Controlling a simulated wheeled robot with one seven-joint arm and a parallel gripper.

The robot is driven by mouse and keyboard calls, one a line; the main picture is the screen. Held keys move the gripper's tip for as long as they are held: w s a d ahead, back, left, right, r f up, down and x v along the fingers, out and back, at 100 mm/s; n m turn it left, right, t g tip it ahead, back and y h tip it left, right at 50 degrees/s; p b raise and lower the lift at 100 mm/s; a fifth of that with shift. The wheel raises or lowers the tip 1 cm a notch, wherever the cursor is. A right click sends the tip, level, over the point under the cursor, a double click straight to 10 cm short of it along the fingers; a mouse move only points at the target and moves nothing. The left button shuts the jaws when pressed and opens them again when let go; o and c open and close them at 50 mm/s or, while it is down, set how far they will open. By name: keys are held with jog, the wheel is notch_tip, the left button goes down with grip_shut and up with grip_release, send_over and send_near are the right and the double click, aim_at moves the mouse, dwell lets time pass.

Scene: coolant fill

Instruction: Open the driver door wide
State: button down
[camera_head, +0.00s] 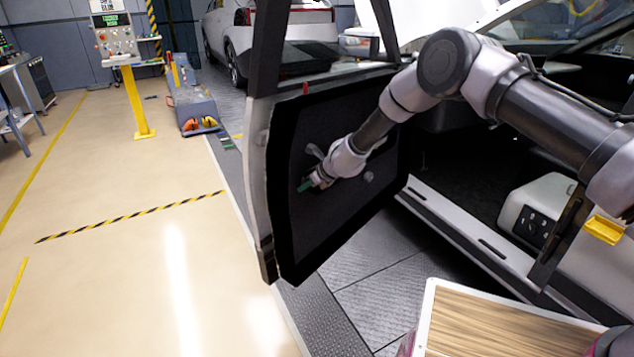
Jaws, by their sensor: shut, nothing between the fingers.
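The driver door (290,220) stands swung out from the car, its dark inner panel facing me. A wide gap shows between the door and the sill (480,245) of the car. My arm reaches in from the right across the door opening. My gripper (308,184) is at the inner panel, near its left, outer edge, with its greenish fingertips at or very close to the panel. I cannot tell whether they touch it. The gripper is shut and empty. A grey inner handle (315,151) shows just above the gripper. The outer side of the door is hidden.
A grey and blue cart (196,118) with orange items and a yellow post with a control panel (135,95) stand behind, left. Another white car (235,35) is beyond the door. The floor left of the door is clear. A wood-topped tray (480,325) is at the bottom right.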

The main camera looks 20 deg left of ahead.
jog(key=d+r+n+t, duration=0.1)
jog(key=d+r+n, duration=0.2)
jog(key=d+r, duration=0.9)
jog(key=w+d+r+n+y, duration=0.1)
jog(key=d+r+n, duration=0.2)
jog(key=d+r, duration=0.95)
jog(key=d+r+n+t, duration=0.1)
jog(key=d+r+n, duration=0.4)
jog(key=r, duration=1.2)
jog(key=s+d+r+n+h, duration=0.1)
jog(key=s+d+r, duration=0.3)
jog(key=d, duration=0.5)
jog(key=s+d+r+n+h, duration=0.15)
jog(key=s+d+r, duration=0.3)
jog(key=d, duration=0.45)
jog(key=s+d+f+n+t+h, duration=0.1)
jog(key=s+d+h, duration=0.4)
jog(key=s+d, duration=1)
jog(key=d+n+t, duration=0.1)
jog(key=d+n, duration=0.1)
jog(key=shift+s+d+f+t, duration=0.15)
jog(key=shift+d+t, duration=0.25)
jog(key=shift+n, duration=0.25)
